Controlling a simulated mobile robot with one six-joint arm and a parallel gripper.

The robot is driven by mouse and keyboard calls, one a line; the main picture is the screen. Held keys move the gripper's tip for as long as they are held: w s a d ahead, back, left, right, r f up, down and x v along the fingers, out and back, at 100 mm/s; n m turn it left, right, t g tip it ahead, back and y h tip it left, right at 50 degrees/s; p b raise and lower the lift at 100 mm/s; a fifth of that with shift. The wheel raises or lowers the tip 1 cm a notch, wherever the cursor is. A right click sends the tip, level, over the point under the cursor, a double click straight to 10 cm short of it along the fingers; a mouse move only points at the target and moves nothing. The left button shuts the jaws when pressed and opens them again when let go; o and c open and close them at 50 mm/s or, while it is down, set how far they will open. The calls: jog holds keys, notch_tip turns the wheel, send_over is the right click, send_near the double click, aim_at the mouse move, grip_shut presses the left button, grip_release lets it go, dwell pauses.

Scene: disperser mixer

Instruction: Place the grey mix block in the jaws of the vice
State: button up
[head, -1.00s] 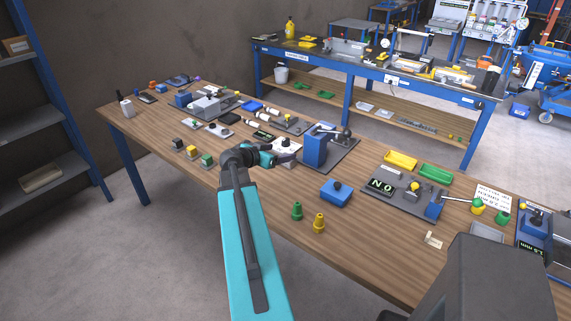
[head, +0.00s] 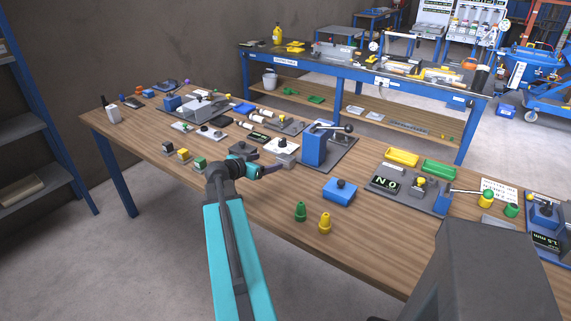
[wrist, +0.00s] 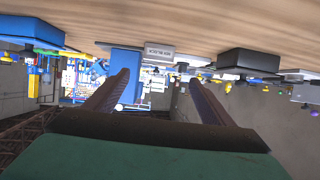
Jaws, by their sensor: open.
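The grey mix block (head: 285,160) sits on the wooden table just beyond my gripper (head: 272,168) in the head view. In the wrist view, which is upside down, the block (wrist: 160,53) has a pale label and shows between and beyond the open fingers of my gripper (wrist: 160,79). The gripper is empty; I see no contact with the block. A grey device with a blue end block (head: 203,104) at the far left of the table may be the vice. I cannot tell its jaws clearly.
A blue lever stand (head: 314,148) stands right behind the block. A dark box (wrist: 248,62) lies beside it. A blue box (head: 340,191) and green and yellow knobs (head: 325,222) lie to the right. Small blocks (head: 183,155) stand left. The table's front edge is clear.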

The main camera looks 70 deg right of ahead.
jog(key=shift+s+d, duration=0.1)
jog(key=p, duration=0.2)
send_near(285, 157)
jog(key=x, duration=0.3)
jog(key=shift+d+f, duration=0.1)
jog(key=shift+d, duration=0.1)
jog(key=shift+p+x, duration=0.4)
jog(key=shift+x, duration=0.4)
jog(key=shift+f, duration=0.1)
jog(key=shift+r+p+x, duration=0.2)
jog(key=shift+p+x, duration=0.8)
jog(key=shift+x, duration=0.1)
jog(key=shift+p+x, duration=0.7)
jog(key=shift+x, duration=0.85)
jog(key=shift+c, duration=0.3)
jog(key=c, duration=1.5)
